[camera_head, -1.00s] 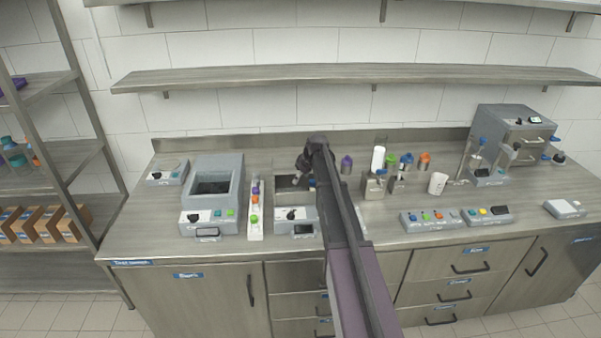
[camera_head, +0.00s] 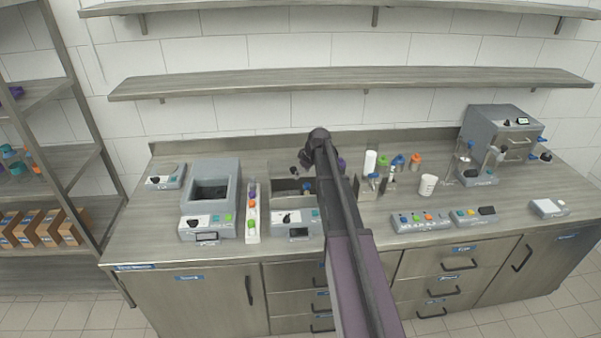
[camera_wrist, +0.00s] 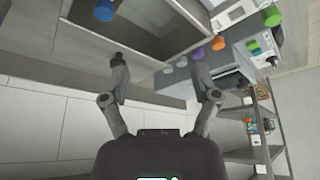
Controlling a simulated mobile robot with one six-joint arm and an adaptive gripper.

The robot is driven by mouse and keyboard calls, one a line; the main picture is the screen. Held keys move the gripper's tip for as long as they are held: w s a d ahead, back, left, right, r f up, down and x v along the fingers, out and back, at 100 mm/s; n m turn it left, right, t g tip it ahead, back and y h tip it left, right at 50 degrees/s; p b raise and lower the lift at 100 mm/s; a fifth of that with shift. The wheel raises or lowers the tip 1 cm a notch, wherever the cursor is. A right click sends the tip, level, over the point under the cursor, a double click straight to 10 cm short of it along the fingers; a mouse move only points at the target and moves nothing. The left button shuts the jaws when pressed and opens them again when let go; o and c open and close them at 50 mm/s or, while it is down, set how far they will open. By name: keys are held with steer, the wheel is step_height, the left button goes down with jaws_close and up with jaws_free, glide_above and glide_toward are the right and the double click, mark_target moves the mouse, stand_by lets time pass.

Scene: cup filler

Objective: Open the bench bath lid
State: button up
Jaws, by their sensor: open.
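Two grey bench units with open-topped basins stand on the worktop. I cannot tell from the labels which is the bench bath. The larger one (camera_head: 233,190) is at the left, with its dark well uncovered. The smaller one (camera_head: 275,188) is right of it, partly hidden by my arm; its basin is open and holds a blue-topped item (camera_head: 306,187). In the wrist view, a basin with a blue item (camera_wrist: 104,10) lies beyond my gripper (camera_wrist: 158,65). The gripper is open, with nothing between its fingers. In the head view my arm hides most of it.
A rack of coloured caps (camera_head: 252,212) stands between the two units. Bottles, a white cup (camera_head: 428,185) and button panels (camera_head: 420,220) are to the right. A grey machine (camera_head: 502,135) stands at the far right. A wall shelf (camera_head: 350,80) runs above the bench.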

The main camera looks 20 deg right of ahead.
steer(key=shift+p+v, duration=2.4)
steer(key=shift+v, duration=0.55)
steer(key=s+a+f+m+g+b, duration=0.1)
steer(key=s+a+f+m+b, duration=0.1)
steer(key=s+a, duration=0.5)
steer(key=s+a+f+m+g+h+b, duration=0.1)
steer(key=s+a+f+m+b, duration=0.1)
steer(key=s+a+f+b, duration=0.2)
steer(key=s+a+f+m+g+h+b, duration=0.1)
steer(key=s+a+f+b, duration=0.3)
steer(key=s+a, duration=0.6)
steer(key=s+f, duration=0.1)
steer(key=s, duration=0.7)
steer(key=shift+s+f+m+g, duration=0.25)
steer(key=shift+s+m+g, duration=0.1)
steer(key=shift+m+g, duration=0.05)
